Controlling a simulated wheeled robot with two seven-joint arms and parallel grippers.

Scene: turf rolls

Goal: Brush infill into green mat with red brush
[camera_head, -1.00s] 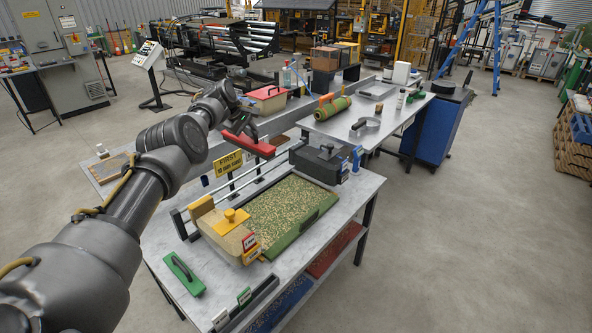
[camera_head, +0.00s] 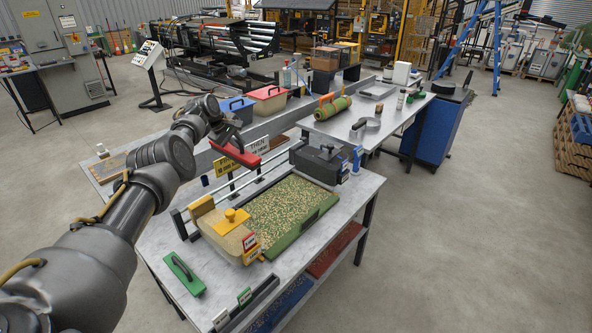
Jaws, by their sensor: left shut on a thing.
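My left gripper (camera_head: 232,141) is shut on the red brush (camera_head: 236,154) and holds it in the air, above and behind the left part of the near table. The green mat (camera_head: 289,211) lies on that table with pale infill granules scattered over it. Its plain green front edge (camera_head: 301,234) shows. The brush is apart from the mat, up and to the left of it in the picture. The gripper's fingers are partly hidden by the arm and the brush. My right gripper is not in view.
Yellow signs (camera_head: 228,163) and red and blue bins (camera_head: 268,98) stand behind.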

